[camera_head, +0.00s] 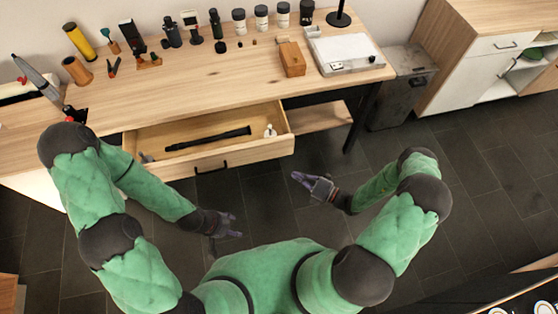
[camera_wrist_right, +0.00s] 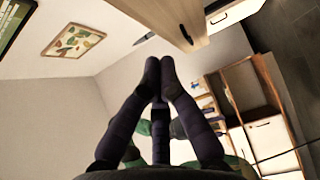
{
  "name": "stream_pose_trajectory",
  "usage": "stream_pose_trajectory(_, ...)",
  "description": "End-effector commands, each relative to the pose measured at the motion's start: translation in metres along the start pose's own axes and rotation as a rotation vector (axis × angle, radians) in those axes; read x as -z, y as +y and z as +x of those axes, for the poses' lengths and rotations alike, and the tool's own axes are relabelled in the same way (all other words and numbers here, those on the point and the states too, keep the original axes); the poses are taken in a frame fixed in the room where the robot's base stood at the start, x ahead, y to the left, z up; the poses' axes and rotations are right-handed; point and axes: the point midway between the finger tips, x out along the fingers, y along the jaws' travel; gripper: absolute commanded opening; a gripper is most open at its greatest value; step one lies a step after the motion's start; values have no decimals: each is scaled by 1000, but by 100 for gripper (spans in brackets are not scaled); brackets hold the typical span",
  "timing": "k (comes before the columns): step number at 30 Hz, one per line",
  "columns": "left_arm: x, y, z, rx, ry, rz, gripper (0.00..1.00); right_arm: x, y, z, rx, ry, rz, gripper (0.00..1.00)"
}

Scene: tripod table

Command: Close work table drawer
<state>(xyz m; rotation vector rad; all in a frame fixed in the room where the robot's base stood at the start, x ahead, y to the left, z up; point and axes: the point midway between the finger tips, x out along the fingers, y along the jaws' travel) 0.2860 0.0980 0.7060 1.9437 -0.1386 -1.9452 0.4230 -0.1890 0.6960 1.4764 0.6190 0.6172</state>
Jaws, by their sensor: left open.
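The work table (camera_head: 215,85) has a light wooden top. Its drawer (camera_head: 240,150) is pulled out towards me, with a dark handle (camera_head: 210,168) on its front. A long black tool (camera_head: 208,139) and a small white item (camera_head: 270,131) lie inside. My left gripper (camera_head: 235,226) is open and empty, in front of the drawer and apart from it. My right gripper (camera_head: 305,180) is near the drawer's front right corner, apart from it. In the right wrist view its fingertips (camera_wrist_right: 160,68) meet with nothing between them. A wooden front with a dark handle (camera_wrist_right: 185,35) shows beyond them.
Bottles, jars and tools stand along the table's back. A wooden block (camera_head: 292,59) and a white tray (camera_head: 345,52) sit at its right. A grey bin (camera_head: 398,92) and a cabinet (camera_head: 465,60) stand further right. The floor before the drawer is clear.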

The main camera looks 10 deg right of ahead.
Motion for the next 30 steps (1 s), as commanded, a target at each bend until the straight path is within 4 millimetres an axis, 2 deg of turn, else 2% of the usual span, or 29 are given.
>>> stream_pose_trajectory(5,0,-1,2,0,1,0,61,-2,0,13,-6,-6,6,0)
stream_pose_trajectory(20,1,-4,12,0,0,0,61,0,0,102,-4,-2,2,0)
stream_pose_trajectory(24,1,-6,17,0,0,0,61,-18,0,115,-4,-5,0,0)
stream_pose_trajectory(30,1,-7,20,0,0,0,61,-28,0,125,-4,-5,3,0)
